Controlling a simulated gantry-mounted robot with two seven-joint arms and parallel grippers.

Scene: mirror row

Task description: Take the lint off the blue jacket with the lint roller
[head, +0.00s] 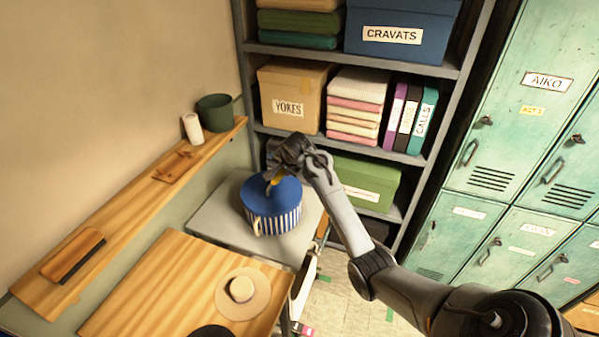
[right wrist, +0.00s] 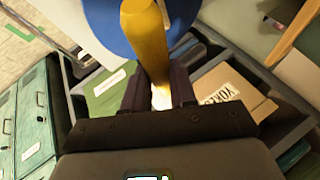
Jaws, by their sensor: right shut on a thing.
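My right gripper (head: 276,174) is just above the blue lid of a round, blue-and-white striped box (head: 275,222). It is shut on a yellow, handle-like thing (head: 272,181). In the right wrist view the yellow handle (right wrist: 146,40) sticks out from between the fingers (right wrist: 160,92), with the blue lid (right wrist: 105,22) behind it. The other end of the yellow thing is hidden, so I cannot tell whether it is the lint roller. I cannot make out a blue jacket in either view. My left gripper is not in view.
The striped box stands on a grey surface (head: 212,222). A wooden table (head: 150,285) holds a straw hat (head: 243,292). A wall ledge (head: 130,215) carries a brush (head: 72,255), a white cylinder (head: 192,129) and a green pot (head: 214,113). Shelves and green lockers (head: 490,180) stand behind and right.

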